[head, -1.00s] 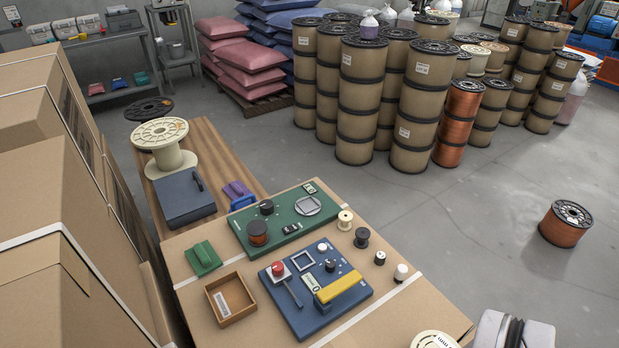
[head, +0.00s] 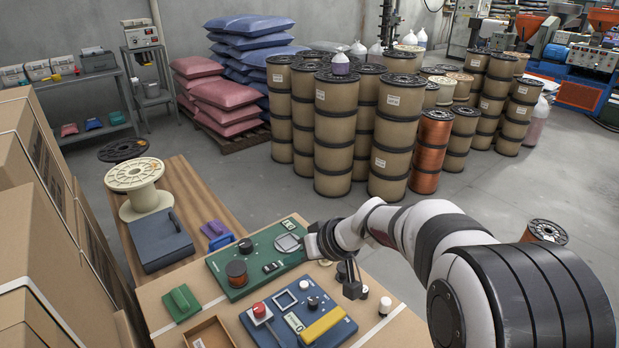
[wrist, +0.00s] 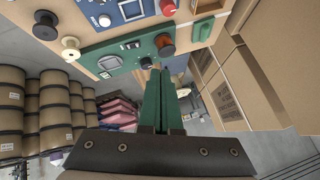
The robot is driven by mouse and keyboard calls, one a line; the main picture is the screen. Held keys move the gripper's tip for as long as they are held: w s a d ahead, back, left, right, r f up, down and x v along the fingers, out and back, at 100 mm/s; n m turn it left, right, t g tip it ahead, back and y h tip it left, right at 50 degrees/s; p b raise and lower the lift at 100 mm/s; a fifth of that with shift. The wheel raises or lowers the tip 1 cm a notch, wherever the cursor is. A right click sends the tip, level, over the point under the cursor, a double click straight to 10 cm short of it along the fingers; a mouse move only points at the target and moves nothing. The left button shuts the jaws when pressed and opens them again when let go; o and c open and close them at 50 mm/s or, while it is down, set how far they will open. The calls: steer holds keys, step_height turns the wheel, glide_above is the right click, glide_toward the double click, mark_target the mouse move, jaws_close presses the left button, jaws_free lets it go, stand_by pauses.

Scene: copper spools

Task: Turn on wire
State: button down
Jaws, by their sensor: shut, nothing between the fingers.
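The green panel (head: 250,252) lies on the cardboard-topped bench. It carries a copper wire spool (head: 236,272), a black knob (head: 246,245), a small black switch (head: 272,267) and a grey square frame. The blue panel (head: 262,323) in front has a red button (head: 260,310), a dial (head: 313,302) and a yellow handle (head: 322,326). In the wrist view my gripper (wrist: 150,64) shows long green fingers, shut and empty, overlapping the green panel's edge. No label for wire is readable.
A wooden tray (head: 208,335) and a green block (head: 181,302) sit at the bench's left. A small white-topped piece (head: 385,305) stands at the right. Tall cardboard boxes (head: 40,230) border the left. Stacked spools stand behind on the floor.

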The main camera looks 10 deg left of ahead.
steer(key=w+a+f+n+t, duration=0.1)
steer(key=w+a+f+n, duration=0.1)
steer(key=w+f, duration=0.4)
steer(key=shift+w+a+t, duration=0.4)
steer(key=shift+w+a, duration=0.05)
steer(key=shift+w, duration=0.75)
steer(key=shift+f, duration=0.1)
glide_above(265, 266)
steer(key=s+d, duration=0.1)
steer(key=d, duration=0.2)
steer(key=f, duration=0.7)
steer(key=shift+s+a+f, duration=0.15)
steer(key=shift+a+f, duration=0.1)
steer(key=shift+f, duration=0.05)
steer(key=shift+s+f, duration=0.2)
steer(key=shift+f, duration=1.05)
steer(key=shift+a+f, duration=0.1)
steer(key=shift+f, duration=0.35)
